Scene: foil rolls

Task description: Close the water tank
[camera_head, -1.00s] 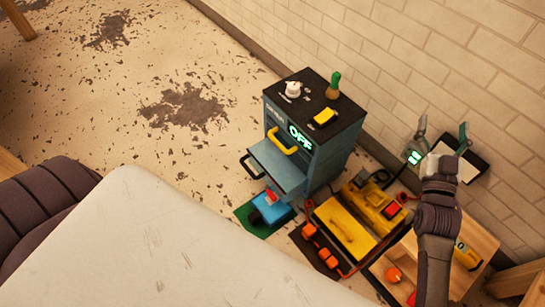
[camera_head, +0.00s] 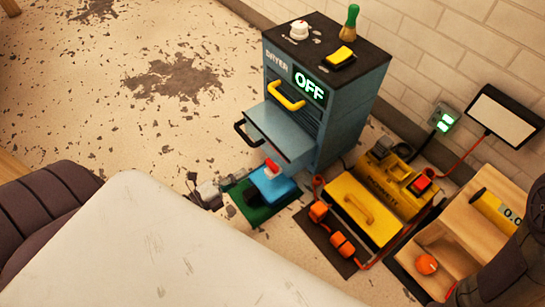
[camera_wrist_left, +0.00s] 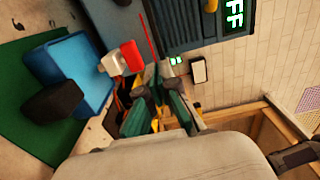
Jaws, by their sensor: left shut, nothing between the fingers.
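The blue-grey dryer (camera_head: 340,125) stands by the wall with its screen reading OFF. A drawer with a black handle (camera_head: 241,133) is pulled out of its front, below a yellow handle (camera_head: 286,96). A blue container (camera_head: 272,183) with a red and white cap lies on a green mat (camera_head: 246,210) below the drawer. Which of these is the water tank I cannot tell. My left gripper (camera_head: 211,194) is low at the mat's left edge, shut and empty; it also shows in the left wrist view (camera_wrist_left: 160,98), beside the blue container (camera_wrist_left: 72,68). My right gripper is out of view.
A yellow case (camera_head: 365,205) with orange parts stands right of the dryer. A wooden box (camera_head: 455,235) with an orange knob is further right. A pale surface (camera_head: 150,240) fills the lower left. The floor left of the dryer is open.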

